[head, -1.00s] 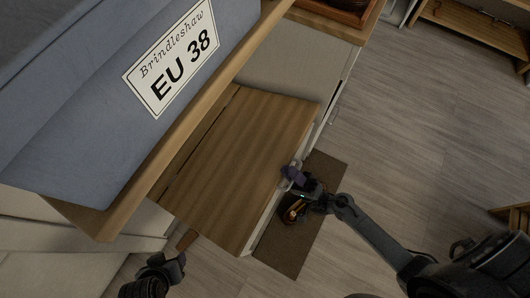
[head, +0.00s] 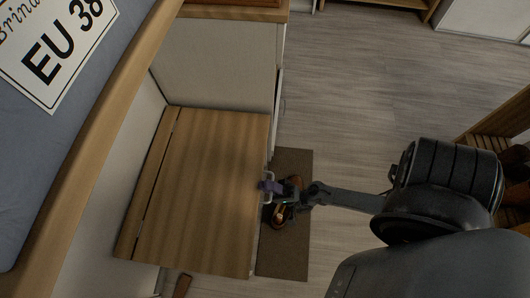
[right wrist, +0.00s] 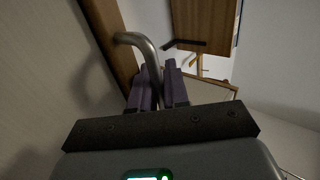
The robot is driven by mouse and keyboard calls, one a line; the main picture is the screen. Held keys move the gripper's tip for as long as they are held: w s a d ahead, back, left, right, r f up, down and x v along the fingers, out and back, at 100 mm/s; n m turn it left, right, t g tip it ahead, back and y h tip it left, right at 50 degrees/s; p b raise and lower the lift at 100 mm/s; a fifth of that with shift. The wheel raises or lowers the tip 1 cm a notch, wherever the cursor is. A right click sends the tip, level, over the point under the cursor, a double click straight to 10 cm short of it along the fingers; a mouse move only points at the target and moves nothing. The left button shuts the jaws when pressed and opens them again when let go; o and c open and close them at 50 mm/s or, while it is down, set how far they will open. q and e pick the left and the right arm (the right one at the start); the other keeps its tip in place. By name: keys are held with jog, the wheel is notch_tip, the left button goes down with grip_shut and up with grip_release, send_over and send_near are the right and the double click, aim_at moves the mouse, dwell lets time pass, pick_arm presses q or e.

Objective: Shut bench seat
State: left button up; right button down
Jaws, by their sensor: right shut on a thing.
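The bench seat (head: 205,190) is a flat brown wooden lid in the middle left of the head view. A seam runs along its left side, next to a narrow wooden strip. It looks roughly level, but from above I cannot tell whether it rests fully down. My right gripper (head: 268,185) is at the seat's right front edge. In the right wrist view its purple fingers (right wrist: 158,88) are shut on a curved metal handle (right wrist: 135,40) beside a pale panel. My left gripper is out of view.
A dark mat (head: 292,240) with brown shoes (head: 279,215) lies right of the bench, beneath my right gripper. A wooden shelf (head: 500,130) stands at the right. Floor between is clear.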

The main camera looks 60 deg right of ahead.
jog(key=c, duration=1.5)
grip_release()
jog(key=shift+s+d, duration=0.1)
jog(key=shift+s, duration=0.05)
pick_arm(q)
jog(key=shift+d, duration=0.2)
pick_arm(e)
jog(key=shift+f, duration=0.1)
jog(key=shift+s+d+f, duration=0.1)
jog(key=shift+s+f, duration=0.15)
jog(key=shift+f, duration=0.25)
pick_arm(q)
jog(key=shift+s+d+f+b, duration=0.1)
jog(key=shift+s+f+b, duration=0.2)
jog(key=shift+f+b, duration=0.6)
pick_arm(e)
jog(key=v, duration=0.9)
jog(key=shift+s+d, duration=0.15)
jog(key=shift+s, duration=0.2)
